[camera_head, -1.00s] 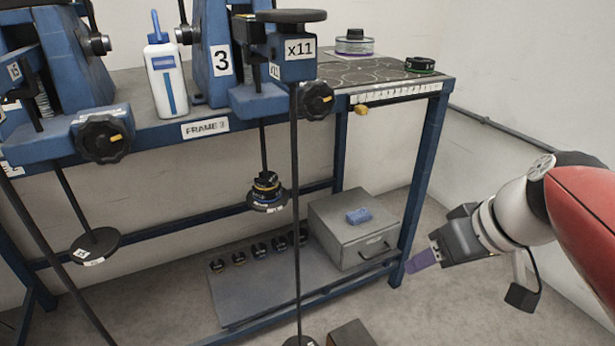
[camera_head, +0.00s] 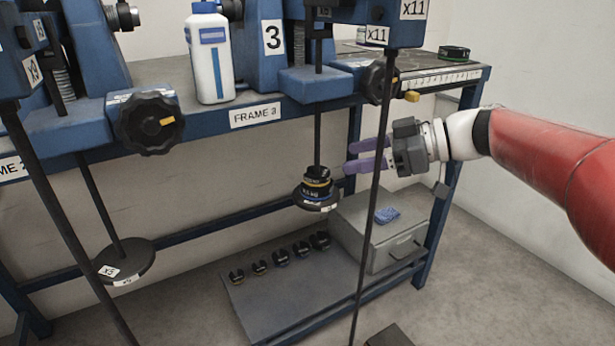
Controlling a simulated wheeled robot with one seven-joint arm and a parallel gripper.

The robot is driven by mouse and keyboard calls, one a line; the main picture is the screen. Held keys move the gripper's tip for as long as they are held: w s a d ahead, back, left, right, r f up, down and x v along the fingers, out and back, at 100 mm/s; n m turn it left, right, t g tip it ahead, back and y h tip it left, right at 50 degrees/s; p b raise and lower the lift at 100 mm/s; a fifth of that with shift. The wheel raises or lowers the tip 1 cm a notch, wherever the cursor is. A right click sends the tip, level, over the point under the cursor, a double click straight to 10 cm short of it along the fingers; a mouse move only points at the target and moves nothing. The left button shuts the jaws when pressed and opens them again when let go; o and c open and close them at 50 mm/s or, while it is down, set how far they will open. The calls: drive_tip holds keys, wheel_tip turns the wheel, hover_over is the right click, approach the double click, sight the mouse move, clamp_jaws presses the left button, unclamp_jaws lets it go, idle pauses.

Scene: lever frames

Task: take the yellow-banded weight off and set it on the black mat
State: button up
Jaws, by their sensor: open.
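The yellow-banded weight (camera_head: 317,183) is black and sits on top of a small stack on the hanger pan (camera_head: 315,204) below frame 3, around its rod. A blue-banded weight (camera_head: 316,194) shows beneath it. My gripper (camera_head: 351,157) is open and empty, its two purple fingers pointing left, in the picture just right of and slightly above the stack. A thin dark rod crosses in front of the gripper. The black mat (camera_head: 432,76) lies on the right end of the bench top and is partly hidden by the blue frame parts.
A green-banded black weight (camera_head: 453,53) stands at the mat's back. A grey metal box (camera_head: 375,235) with a blue cloth (camera_head: 387,215) is below the gripper. Several small weights (camera_head: 281,258) line the lower shelf. A white bottle (camera_head: 210,55) stands on the bench.

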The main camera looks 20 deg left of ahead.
sight(320, 176)
drive_tip(key=a+f+b, duration=0.2)
drive_tip(key=a+f, duration=0.1)
drive_tip(key=a+f+b, duration=0.1)
drive_tip(key=a, duration=0.1)
drive_tip(key=shift+s+a+f, duration=0.25)
drive_tip(key=shift+f, duration=0.15)
drive_tip(key=shift+b+x, duration=0.55)
drive_tip(key=shift+x, duration=0.55)
drive_tip(key=shift+r, duration=0.1)
drive_tip(key=c, duration=0.5)
drive_tip(key=o, duration=0.6)
drive_tip(key=shift+d, duration=0.1)
